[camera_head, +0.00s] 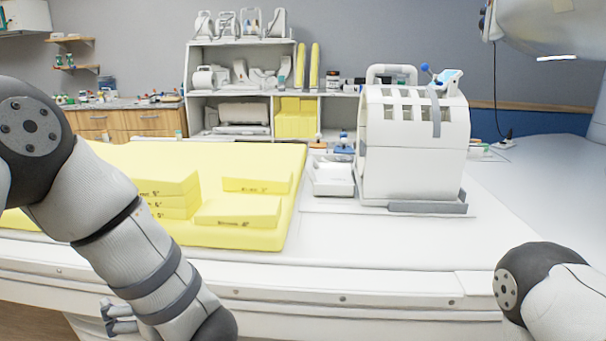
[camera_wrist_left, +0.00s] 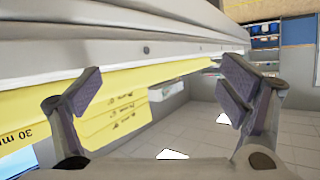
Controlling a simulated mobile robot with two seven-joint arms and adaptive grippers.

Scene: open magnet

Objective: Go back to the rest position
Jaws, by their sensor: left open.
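My left arm comes in from the left in the head view and crosses in front of the table. My left gripper (camera_head: 113,317) shows small and partly hidden behind that arm, low by the table's front edge. In the left wrist view my left gripper (camera_wrist_left: 162,88) has its two grey finger pads wide apart, with nothing between them. Part of my right arm shows at the lower right of the head view; its gripper is out of view.
The white patient table (camera_head: 400,262) fills the middle. Yellow foam pads (camera_head: 238,211) lie on its left on a yellow mat (camera_head: 265,240). A white head coil (camera_head: 411,150) and small tray (camera_head: 333,178) stand right of them. A shelf unit (camera_head: 234,94) stands behind.

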